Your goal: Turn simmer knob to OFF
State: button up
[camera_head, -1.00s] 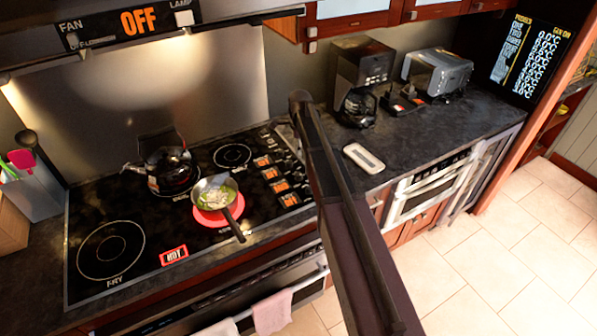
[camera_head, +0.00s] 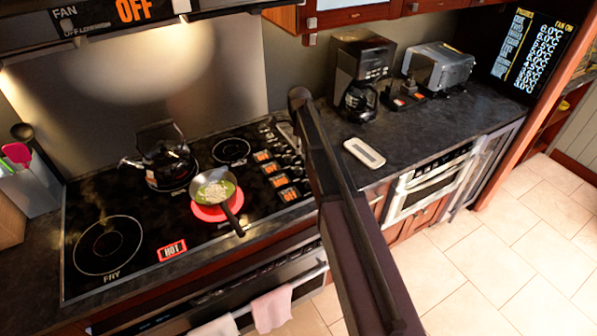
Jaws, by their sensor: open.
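A row of dark stove knobs (camera_head: 285,158) runs along the right side of the black cooktop (camera_head: 135,208), beside small orange displays (camera_head: 270,168). I cannot tell which knob is the simmer one, and their settings are too small to read. My dark arm link rises from the bottom of the picture and ends just right of the knobs, covering part of that area. My gripper cannot be made out. A pan (camera_head: 216,190) with food sits on a glowing red burner (camera_head: 208,213) left of the displays. A lit HOT sign (camera_head: 172,250) shows at the cooktop's front.
A dark kettle (camera_head: 165,160) stands on the back burner. The pan handle points toward the front edge. Towels (camera_head: 272,309) hang below the cooktop.

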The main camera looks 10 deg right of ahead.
aim_at(299, 169)
jog(key=shift+f+b, duration=5.55)
jog(key=shift+f, duration=0.25)
grip_shut()
jog(key=shift+a, duration=0.2)
jog(key=shift+d, duration=0.1)
